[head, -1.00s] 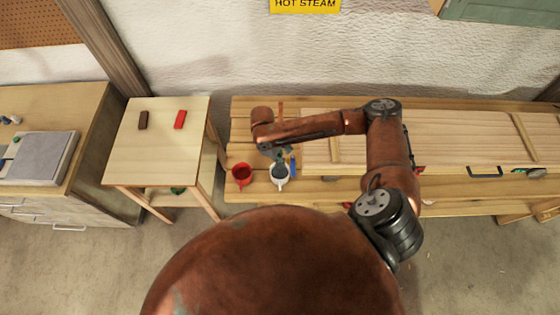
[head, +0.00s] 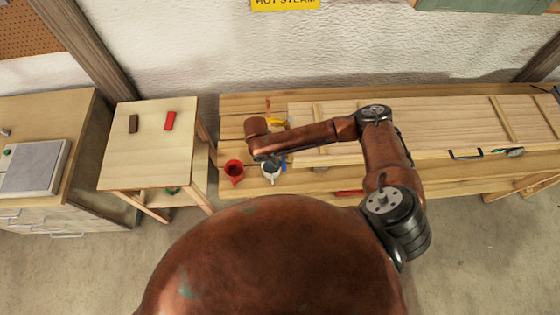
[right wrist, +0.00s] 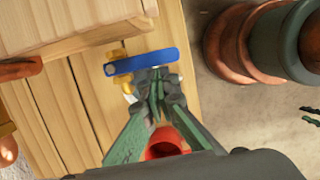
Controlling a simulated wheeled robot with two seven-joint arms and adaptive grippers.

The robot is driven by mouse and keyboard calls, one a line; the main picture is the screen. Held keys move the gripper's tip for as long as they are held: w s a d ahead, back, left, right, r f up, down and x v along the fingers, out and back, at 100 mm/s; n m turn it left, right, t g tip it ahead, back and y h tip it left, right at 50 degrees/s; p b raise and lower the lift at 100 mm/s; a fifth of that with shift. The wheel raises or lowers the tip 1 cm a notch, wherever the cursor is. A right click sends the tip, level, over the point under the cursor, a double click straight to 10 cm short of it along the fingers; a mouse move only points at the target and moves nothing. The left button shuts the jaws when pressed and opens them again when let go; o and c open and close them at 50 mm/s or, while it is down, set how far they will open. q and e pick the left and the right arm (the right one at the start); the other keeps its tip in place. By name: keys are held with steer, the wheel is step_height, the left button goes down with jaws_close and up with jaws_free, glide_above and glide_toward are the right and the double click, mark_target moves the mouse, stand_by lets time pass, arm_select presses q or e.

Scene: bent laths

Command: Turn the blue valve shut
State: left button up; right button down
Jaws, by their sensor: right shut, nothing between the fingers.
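The blue valve lever (right wrist: 147,62) shows in the right wrist view, a flat bar lying across the picture. A yellow fitting (right wrist: 118,54) is partly hidden behind it. In the head view only a small blue piece of the lever (head: 284,160) shows beside my right arm. My right gripper (right wrist: 156,78) is shut and empty, its green fingers together. Its tips are at the lever's near edge in the picture; I cannot tell whether they touch. In the head view the gripper (head: 268,157) is mostly hidden under my wrist. My left gripper is not in view.
A small table (head: 150,155) with a red block (head: 170,121) and a brown block (head: 133,123) stands left.

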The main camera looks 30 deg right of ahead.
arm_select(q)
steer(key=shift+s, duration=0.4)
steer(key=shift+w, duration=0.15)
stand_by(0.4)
